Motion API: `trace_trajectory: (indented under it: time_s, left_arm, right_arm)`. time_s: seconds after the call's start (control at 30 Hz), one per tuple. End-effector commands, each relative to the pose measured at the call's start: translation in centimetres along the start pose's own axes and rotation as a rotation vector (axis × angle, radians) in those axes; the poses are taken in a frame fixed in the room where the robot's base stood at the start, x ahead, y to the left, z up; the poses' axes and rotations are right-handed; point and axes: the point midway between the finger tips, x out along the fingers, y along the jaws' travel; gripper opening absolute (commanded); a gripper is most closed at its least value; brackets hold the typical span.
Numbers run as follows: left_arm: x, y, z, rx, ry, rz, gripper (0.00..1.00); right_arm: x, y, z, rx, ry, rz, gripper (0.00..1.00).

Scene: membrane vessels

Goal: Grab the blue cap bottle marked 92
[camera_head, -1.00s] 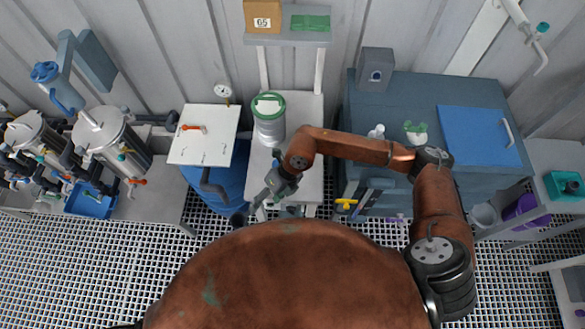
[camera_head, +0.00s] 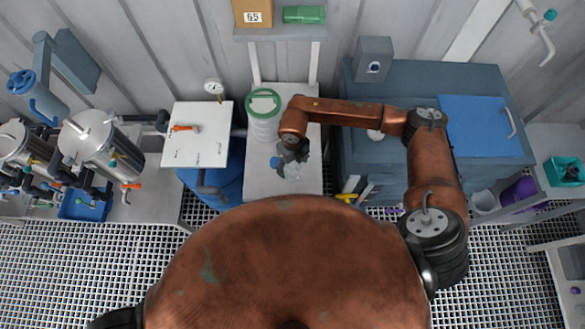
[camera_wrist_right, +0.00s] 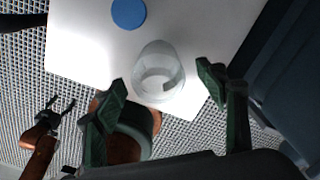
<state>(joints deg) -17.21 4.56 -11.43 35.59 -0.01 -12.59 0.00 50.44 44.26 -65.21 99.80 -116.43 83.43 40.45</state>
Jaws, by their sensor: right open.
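A round blue cap (camera_wrist_right: 128,13) shows at the top of the right wrist view; a bottle body below it and the number 92 cannot be made out. In the head view the blue cap (camera_head: 275,162) is small, just left of my right gripper (camera_head: 291,156), over the white table. My right gripper (camera_wrist_right: 162,88) is open, its green fingers apart. A clear glass vessel (camera_wrist_right: 160,78) stands on the table beyond and between the fingertips, apparently not gripped. My left gripper (camera_wrist_right: 61,104) hangs over the grating with its dark fingers apart.
The white table (camera_head: 255,182) also holds a white tub with a green rim (camera_head: 264,120) at its back. A blue-grey cabinet (camera_head: 420,80) stands close on the right. A white board (camera_head: 198,145) and blue drum (camera_head: 215,185) stand on the left.

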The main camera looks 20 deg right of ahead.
Motion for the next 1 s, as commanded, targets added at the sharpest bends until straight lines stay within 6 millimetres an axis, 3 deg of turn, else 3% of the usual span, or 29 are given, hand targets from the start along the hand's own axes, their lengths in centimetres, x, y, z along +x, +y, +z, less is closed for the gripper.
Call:
trace_trajectory:
  time_s: [0.13,0.3,0.6,1.0]
  left_arm:
    - [-0.8,0.1,1.4,-0.003,-0.019,0.001,0.64]
    - [-1.0,0.1,1.1,-0.002,-0.016,0.001,0.64]
    - [-0.9,-0.1,-1.1,0.002,0.013,-0.001,0.64]
    - [-0.9,0.0,-0.2,0.001,0.001,0.000,0.64]
  right_arm:
    - [2.1,0.2,-0.1,0.001,0.004,0.001,0.66]
    - [4.2,0.1,-0.1,0.002,0.001,0.002,0.66]
    - [4.6,0.0,-0.1,0.003,0.000,0.000,0.65]
    - [4.6,0.0,-0.1,0.003,0.000,0.001,0.37]
